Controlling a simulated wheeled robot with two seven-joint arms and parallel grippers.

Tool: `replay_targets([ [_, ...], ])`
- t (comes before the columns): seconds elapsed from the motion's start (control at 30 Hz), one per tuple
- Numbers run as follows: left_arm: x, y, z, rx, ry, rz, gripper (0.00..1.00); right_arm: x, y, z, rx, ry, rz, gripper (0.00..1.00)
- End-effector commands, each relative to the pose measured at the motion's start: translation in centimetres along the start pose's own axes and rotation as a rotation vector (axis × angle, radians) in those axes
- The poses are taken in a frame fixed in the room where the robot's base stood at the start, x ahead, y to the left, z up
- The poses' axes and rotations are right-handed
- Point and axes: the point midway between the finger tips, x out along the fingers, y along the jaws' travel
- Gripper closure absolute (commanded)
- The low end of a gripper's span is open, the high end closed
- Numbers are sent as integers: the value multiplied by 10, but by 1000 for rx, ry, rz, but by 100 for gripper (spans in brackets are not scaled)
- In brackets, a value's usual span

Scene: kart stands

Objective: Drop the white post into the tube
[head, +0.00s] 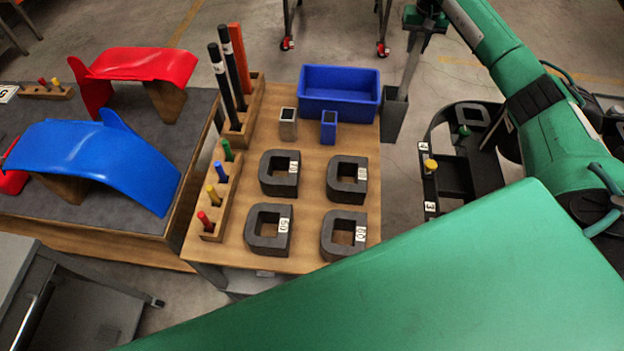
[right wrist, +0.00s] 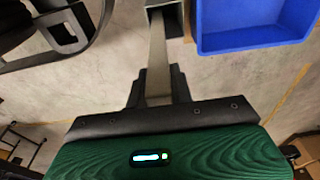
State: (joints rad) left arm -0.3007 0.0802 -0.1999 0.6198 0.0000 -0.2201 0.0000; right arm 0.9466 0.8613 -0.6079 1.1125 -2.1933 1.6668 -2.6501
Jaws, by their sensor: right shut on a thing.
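The white post (head: 410,66) looks pale grey and hangs steeply, slightly tilted, from my right gripper (head: 421,28). The gripper is shut on its upper part. The dark grey tube (head: 393,118) stands at the right side of the wooden table, near the blue bin. The post's lower end meets the tube's mouth; I cannot tell how far inside it is. In the right wrist view the post (right wrist: 158,60) runs from the jaws (right wrist: 157,88) to the tube's opening (right wrist: 174,20). My left gripper is not in view.
A blue bin (head: 339,107) stands just left of the tube. Several dark U-shaped weights (head: 281,173) and a peg rack (head: 219,202) cover the table. A dark round stand (head: 457,166) is to the right. My own green arm parts block the lower right.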

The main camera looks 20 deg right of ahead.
Motion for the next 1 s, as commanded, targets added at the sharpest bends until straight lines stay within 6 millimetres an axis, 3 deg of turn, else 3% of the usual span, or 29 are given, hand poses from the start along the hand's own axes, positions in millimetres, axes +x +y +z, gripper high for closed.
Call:
replay_targets([
  [0.1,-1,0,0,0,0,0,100,-1,0,0,0,1,-1,100],
  [0.13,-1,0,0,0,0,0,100,-1,0,0,0,1,-1,74],
  [0.23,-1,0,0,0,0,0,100,-1,0,0,0,1,0,54],
  [0.27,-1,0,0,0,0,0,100,-1,0,0,0,1,0,52],
  [0.67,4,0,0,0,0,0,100,-8,0,0,0,1,0,52],
  [1.0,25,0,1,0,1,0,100,-73,0,-1,1,5,-1,52],
])
